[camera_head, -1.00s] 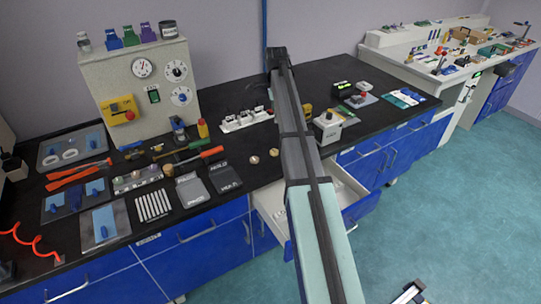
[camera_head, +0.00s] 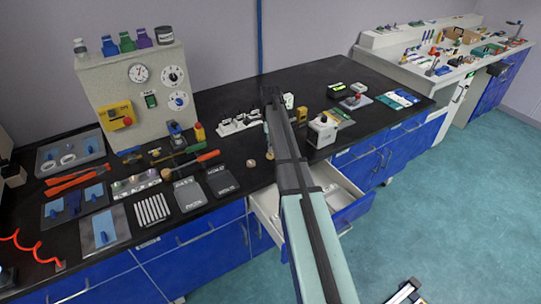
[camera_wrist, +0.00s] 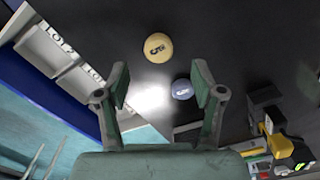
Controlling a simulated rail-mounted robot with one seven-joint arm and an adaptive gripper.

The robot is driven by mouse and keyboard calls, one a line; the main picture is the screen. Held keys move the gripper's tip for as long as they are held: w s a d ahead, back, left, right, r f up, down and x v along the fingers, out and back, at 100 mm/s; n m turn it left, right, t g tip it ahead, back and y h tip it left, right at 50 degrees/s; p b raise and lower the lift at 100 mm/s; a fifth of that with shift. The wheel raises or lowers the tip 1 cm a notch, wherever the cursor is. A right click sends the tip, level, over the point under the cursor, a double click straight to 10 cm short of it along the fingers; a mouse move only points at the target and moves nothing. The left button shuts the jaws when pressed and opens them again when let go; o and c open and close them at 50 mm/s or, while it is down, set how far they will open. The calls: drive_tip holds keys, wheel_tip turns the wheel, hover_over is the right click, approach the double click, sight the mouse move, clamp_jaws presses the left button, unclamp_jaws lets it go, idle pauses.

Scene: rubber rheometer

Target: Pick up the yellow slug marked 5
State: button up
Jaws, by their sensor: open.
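The yellow slug (camera_wrist: 158,47), a small round disc with a dark 5 on top, lies on the black bench top in the wrist view. It sits beyond the fingertips, near the midline between them. My gripper (camera_wrist: 160,84) is open and empty, one finger at each side. A blue-grey slug (camera_wrist: 182,90) lies nearer, beside the right fingertip; its mark is too small to read. In the head view a small pale round slug (camera_head: 250,163) shows on the bench left of my arm, but I cannot tell which one it is. My gripper is hidden there.
An open white drawer (camera_head: 267,207) juts from the bench front; its labelled compartments (camera_wrist: 62,52) show at left in the wrist view. Dark pads (camera_head: 221,182) and tools lie left of the slugs. A small white device (camera_head: 322,131) stands to the right.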

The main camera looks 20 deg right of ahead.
sight(271, 156)
drive_tip(key=shift+s+f+p, duration=0.1)
drive_tip(key=shift+f+p, duration=0.9)
drive_tip(key=shift+f, duration=1.6)
drive_tip(key=c, duration=1)
